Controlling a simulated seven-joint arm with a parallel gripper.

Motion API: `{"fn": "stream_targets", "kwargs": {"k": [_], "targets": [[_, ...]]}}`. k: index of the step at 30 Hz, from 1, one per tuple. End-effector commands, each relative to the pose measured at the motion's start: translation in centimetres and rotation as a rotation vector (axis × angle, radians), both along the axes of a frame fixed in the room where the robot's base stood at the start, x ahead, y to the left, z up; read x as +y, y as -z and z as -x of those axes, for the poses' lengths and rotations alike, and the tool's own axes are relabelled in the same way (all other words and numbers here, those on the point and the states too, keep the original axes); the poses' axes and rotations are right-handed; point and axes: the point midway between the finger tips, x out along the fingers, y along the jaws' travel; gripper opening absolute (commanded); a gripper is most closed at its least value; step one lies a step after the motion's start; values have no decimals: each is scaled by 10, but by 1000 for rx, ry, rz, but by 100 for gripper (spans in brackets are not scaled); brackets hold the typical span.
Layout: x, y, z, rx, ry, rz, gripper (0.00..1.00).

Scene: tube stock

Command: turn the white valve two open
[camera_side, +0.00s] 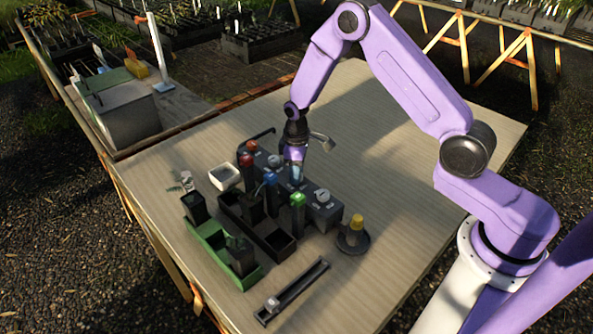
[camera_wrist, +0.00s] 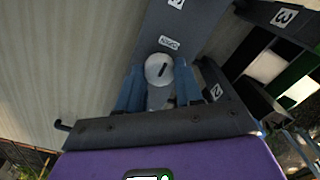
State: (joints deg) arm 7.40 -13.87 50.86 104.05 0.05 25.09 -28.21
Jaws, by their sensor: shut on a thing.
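The white valve (camera_wrist: 157,72), a round pale knob with a short dark slanted mark, sits on a dark valve block (camera_wrist: 181,30) in the wrist view. My gripper (camera_wrist: 159,86) is shut on it, with one blue finger on either side of the knob. In the side view my gripper (camera_side: 295,178) points down onto the middle of the dark valve block (camera_side: 335,212) and hides the knob it holds. Two other white knobs show on the block, one up left (camera_side: 275,160) and one down right (camera_side: 322,197).
Red-topped (camera_side: 246,160), blue-topped (camera_side: 270,180) and green-topped (camera_side: 298,199) posts stand close in front of my gripper. A dark tray (camera_side: 283,250), green tray (camera_side: 213,232), white bowl (camera_side: 225,176) and yellow-topped piece (camera_side: 356,222) are nearby. The table's right side is clear.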

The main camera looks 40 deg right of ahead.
Motion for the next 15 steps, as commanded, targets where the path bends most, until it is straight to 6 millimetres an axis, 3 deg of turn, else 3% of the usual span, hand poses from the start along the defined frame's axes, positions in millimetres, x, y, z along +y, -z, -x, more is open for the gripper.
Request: {"fn": "stream_targets", "kwargs": {"k": [6,7,9,15], "targets": [[0,0,0,2,-3,1,5],[0,0,0,2,-3,1,42],[0,0,0,1,-3,1,61],[0,0,0,1,-1,1,61]]}}
